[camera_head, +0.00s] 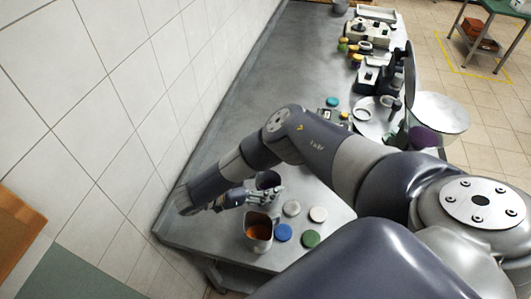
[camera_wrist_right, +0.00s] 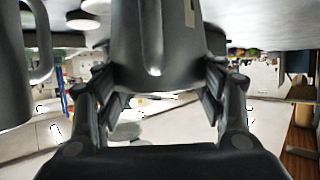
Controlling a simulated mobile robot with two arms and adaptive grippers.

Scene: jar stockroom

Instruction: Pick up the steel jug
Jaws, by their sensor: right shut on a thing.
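A grey metal jug with a dark inside (camera_head: 267,180) is between the fingers of my right gripper (camera_head: 252,195) at the near left end of the counter. In the right wrist view the jug (camera_wrist_right: 156,45) fills the space between the two fingers of the gripper (camera_wrist_right: 160,88), one on each side, and the gripper is shut on it. I cannot tell whether the jug still touches the counter. My left gripper is not in view.
A second grey jug with orange-brown contents (camera_head: 258,231) stands close by on the counter (camera_head: 232,120). Blue (camera_head: 283,232), green (camera_head: 310,239) and pale (camera_head: 318,214) discs lie beside it. A tiled wall (camera_head: 120,110) borders the left. Several jars stand farther back.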

